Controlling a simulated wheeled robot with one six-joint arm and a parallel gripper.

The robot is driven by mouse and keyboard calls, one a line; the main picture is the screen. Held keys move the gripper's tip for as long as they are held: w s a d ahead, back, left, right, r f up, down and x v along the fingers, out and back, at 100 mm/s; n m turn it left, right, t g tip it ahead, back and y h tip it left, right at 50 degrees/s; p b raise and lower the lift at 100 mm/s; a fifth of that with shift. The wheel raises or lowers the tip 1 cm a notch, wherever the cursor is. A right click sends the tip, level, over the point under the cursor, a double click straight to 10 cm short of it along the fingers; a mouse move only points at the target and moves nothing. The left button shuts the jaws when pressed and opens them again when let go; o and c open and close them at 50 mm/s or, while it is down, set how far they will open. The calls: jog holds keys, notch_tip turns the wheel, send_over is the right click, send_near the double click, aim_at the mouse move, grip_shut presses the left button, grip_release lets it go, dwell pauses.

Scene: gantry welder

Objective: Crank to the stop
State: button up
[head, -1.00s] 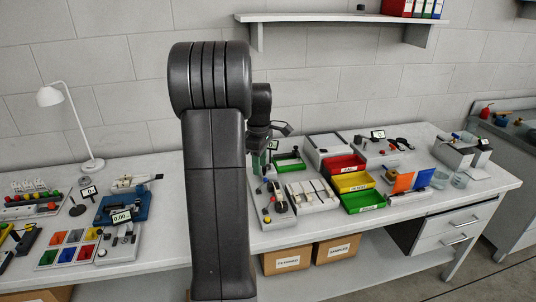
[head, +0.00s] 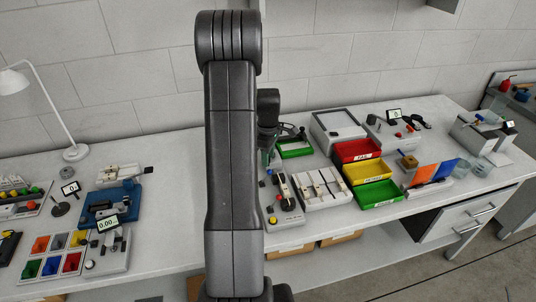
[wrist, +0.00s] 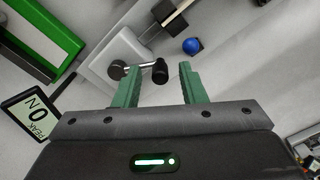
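In the wrist view, a crank with a metal arm (wrist: 139,68) and a black knob (wrist: 160,75) sits on a light grey housing (wrist: 100,72). The crank arm points right in that picture. My gripper (wrist: 160,70) is open, with its green fingers on either side of the knob. A gap shows between the knob and each finger, and I cannot tell how far the knob is from the fingertips in depth. In the head view, my own arm hides the crank and most of the gripper.
In the head view, red (head: 355,150), yellow (head: 367,171) and green (head: 378,193) bins stand right of my arm.

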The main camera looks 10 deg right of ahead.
jog(key=shift+f, duration=0.2)
jog(key=shift+c, duration=0.3)
grip_shut()
